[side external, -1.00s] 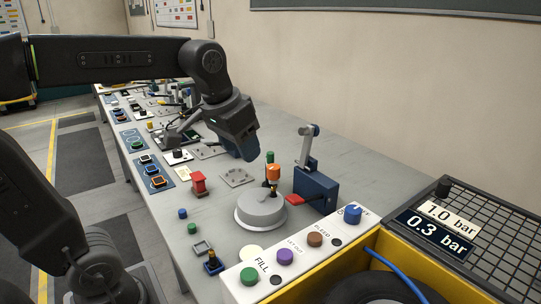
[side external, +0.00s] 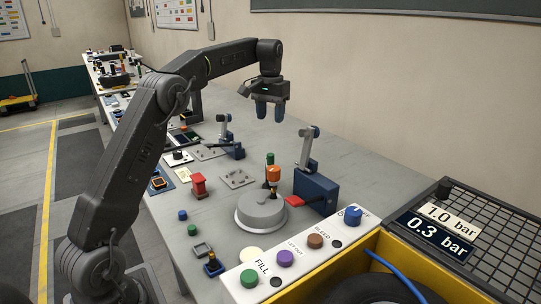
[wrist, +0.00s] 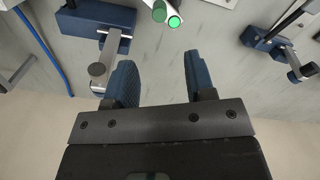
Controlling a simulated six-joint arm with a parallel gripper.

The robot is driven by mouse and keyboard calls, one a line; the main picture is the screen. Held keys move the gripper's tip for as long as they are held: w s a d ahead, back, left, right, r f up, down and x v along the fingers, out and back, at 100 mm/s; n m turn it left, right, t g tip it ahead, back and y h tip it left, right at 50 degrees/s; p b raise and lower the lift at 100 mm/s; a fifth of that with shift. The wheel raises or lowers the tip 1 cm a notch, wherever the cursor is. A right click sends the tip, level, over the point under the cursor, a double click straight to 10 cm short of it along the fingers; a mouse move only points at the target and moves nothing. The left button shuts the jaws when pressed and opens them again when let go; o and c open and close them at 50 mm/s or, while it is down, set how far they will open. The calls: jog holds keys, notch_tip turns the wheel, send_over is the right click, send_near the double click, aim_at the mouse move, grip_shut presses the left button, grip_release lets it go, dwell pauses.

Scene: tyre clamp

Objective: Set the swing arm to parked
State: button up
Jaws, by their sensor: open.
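A grey swing arm (side external: 307,150) stands roughly upright on a blue block (side external: 316,188), with a dark knob at its top and a red tab (side external: 294,201) at the block's left. A similar, smaller grey arm on a blue base (side external: 235,151) stands farther back. Which of them the task means is not marked. My gripper (side external: 269,122) points down above the bench, behind and left of the nearer arm's knob, apart from both arms. In the wrist view my gripper (wrist: 158,62) is open and empty. One arm's knob (wrist: 97,69) shows beside its left finger.
A round grey lid (side external: 260,210) with an orange-topped post sits left of the blue block. A button panel (side external: 290,256) and a yellow-edged bin with a tyre stand in front. Small fixtures line the bench; its right rear strip is bare.

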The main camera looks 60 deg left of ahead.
aim_at(271, 155)
notch_tip(271, 155, down, 13)
jog(key=shift+f, duration=0.15)
dwell(0.4)
grip_shut()
dwell(0.3)
